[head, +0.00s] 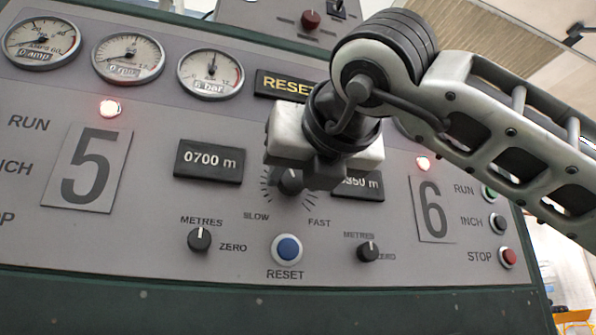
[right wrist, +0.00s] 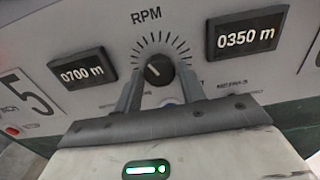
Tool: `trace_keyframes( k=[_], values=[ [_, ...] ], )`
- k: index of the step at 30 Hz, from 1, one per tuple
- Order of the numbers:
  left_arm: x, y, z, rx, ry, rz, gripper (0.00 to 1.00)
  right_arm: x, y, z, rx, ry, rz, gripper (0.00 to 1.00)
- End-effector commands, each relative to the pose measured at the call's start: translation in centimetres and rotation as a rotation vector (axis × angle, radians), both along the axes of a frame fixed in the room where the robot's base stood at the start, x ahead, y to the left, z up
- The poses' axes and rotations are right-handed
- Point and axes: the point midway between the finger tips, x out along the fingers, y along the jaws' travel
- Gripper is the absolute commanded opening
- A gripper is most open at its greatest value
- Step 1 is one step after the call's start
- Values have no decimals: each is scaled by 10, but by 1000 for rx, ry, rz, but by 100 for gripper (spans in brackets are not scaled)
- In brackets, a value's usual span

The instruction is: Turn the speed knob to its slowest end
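The speed knob (head: 291,182) is a small black round knob on the grey panel, between the SLOW and FAST labels and partly hidden by my right gripper in the head view. In the right wrist view the knob (right wrist: 158,71) shows whole inside a ring of tick marks under "RPM". Its white pointer line points up and slightly left. My right gripper (head: 300,176) is at the knob; in the right wrist view its two dark fingers (right wrist: 159,84) stand on either side of it, with narrow gaps seeming to show. My left gripper is not in view.
The "0700 m" display (head: 209,161) is left of the knob, and the "0350 m" display (right wrist: 247,36) is right. Below are a blue reset button (head: 288,249) and two small METRES knobs (head: 199,239) (head: 367,251). A red stop button (head: 508,257) is at the right.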

Motion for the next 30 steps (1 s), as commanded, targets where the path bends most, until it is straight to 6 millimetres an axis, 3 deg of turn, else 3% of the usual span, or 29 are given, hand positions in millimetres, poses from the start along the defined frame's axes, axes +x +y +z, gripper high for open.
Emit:
trace_keyframes(
  k=[1,3,17,30],
  values=[
    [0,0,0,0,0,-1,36,0,0,0,0,0,0,25],
    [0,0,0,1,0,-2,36,0,0,0,0,0,0,11],
    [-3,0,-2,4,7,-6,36,0,0,0,-84,-27,0,11],
    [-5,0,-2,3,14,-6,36,0,-1,1,-439,-142,1,11]
  ],
)
